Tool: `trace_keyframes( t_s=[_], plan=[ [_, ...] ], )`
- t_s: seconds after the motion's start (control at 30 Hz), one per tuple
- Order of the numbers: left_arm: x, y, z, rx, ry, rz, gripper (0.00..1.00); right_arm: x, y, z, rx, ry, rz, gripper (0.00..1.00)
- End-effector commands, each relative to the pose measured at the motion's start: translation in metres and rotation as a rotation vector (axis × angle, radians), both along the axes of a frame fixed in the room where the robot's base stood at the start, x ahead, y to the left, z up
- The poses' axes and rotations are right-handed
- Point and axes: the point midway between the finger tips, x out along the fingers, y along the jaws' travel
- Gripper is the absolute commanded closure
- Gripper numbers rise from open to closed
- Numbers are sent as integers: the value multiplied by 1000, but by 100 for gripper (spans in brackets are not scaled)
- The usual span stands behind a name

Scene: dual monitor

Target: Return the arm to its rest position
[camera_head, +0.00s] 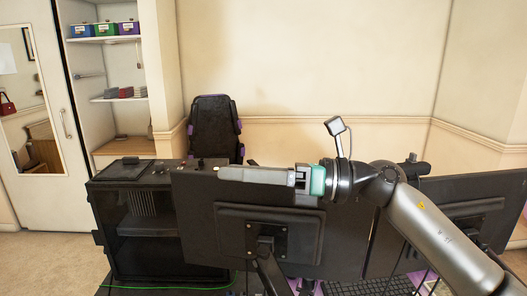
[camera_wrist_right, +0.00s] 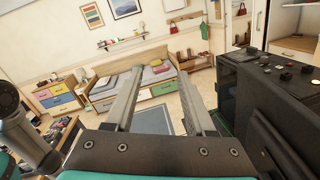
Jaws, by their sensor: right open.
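My right arm (camera_head: 430,230) comes in from the right in the head view and reaches left across the upper part of the two black monitors. Its gripper (camera_head: 222,173) points left, in front of the top edge of the left monitor (camera_head: 200,225). In the right wrist view the two fingers of the gripper (camera_wrist_right: 161,72) stand apart with nothing between them. The right monitor (camera_head: 495,205) is partly hidden behind my arm. My left gripper is in neither view.
A black computer case (camera_head: 135,230) stands left of the monitors; it also shows at the right of the wrist view (camera_wrist_right: 265,80). A keyboard (camera_head: 370,287) and cables lie below. A dark chair (camera_head: 214,125) stands behind. Open shelves (camera_head: 115,95) are at back left.

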Motion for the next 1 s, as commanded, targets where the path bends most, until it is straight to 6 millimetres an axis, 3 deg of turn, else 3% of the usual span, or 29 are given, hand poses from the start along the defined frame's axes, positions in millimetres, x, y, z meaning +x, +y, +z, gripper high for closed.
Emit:
trace_keyframes(
  t_s=[0.13, 0.27, 0.37, 0.47, 0.63, 0.77, 0.87, 1.0],
  plan=[
    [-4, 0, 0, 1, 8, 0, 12, 3, -1, 16, 329, 219, -88, 45],
    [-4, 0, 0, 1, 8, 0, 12, 16, -22, 19, 601, 439, -193, 45],
    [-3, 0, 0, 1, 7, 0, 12, 29, -46, 8, 798, 621, -290, 45],
    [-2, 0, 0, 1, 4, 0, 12, 40, -75, -16, 983, 816, -400, 45],
    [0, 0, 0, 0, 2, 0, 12, 45, -124, -84, 1265, 1157, -621, 45],
    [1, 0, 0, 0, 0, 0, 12, 30, -157, -152, 1451, 1422, -820, 45],
    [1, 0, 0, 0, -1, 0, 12, 3, -176, -209, 1573, 1623, -996, 45],
    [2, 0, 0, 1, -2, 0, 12, -54, -193, -283, 1704, 1888, -1268, 45]
  ],
)
